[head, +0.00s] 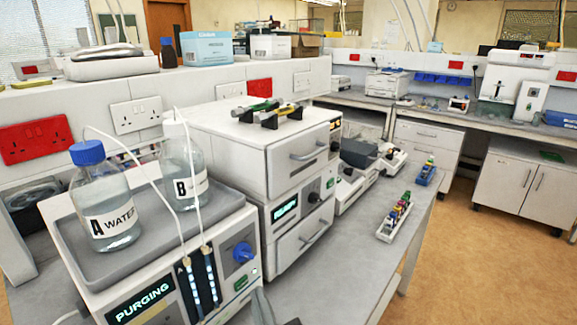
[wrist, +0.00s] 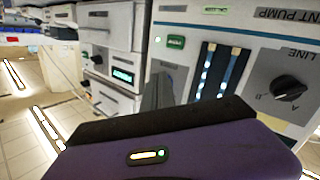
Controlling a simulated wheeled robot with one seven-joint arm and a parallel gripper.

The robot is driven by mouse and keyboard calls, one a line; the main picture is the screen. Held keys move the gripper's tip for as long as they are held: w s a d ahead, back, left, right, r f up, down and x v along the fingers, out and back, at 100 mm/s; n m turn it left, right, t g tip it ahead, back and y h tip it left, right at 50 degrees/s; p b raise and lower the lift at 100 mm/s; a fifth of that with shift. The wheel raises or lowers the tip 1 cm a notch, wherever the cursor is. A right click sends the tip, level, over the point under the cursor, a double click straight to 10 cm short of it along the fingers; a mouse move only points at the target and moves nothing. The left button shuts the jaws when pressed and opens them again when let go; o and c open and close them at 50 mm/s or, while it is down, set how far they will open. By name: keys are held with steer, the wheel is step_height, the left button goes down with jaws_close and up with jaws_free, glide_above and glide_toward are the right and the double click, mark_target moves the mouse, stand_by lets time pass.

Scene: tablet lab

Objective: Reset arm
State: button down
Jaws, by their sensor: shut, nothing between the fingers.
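My gripper (wrist: 158,92) shows in the wrist view as grey fingers beyond my purple wrist housing. The fingers are shut with nothing between them. They are in front of the white solvent pump (wrist: 215,22), left of its two lit blue tubes. It is too unclear to tell whether they touch the panel. In the head view, a grey part of my arm shows at the bottom edge, beside the pump's (head: 60,212) lower right corner. The pump's display (head: 142,303) reads PURGING. Its selector knob (wrist: 288,88) is right of my gripper in the wrist view.
Bottle A (head: 108,212) and bottle B (head: 184,170), with thin tubes, stand on the pump's tray. A rack of coloured vials (head: 396,216) sits on the bench. The floor (head: 470,255) at right is clear.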

steer(key=s+d+f+m+h, duration=0.1)
steer(key=s+d+f+m, duration=0.1)
steer(key=s+d, duration=0.6)
steer(key=s+d+f+m+g+h, duration=0.1)
steer(key=s+d+f+m+h, duration=0.1)
steer(key=s+d, duration=0.7)
steer(key=s+d+f+m+h, duration=0.2)
steer(key=s+d, duration=0.6)
steer(key=s, duration=1)
steer(key=shift+s+d+f+m+g, duration=0.3)
steer(key=shift+s+f+m, duration=0.1)
steer(key=shift+f+m, duration=0.5)
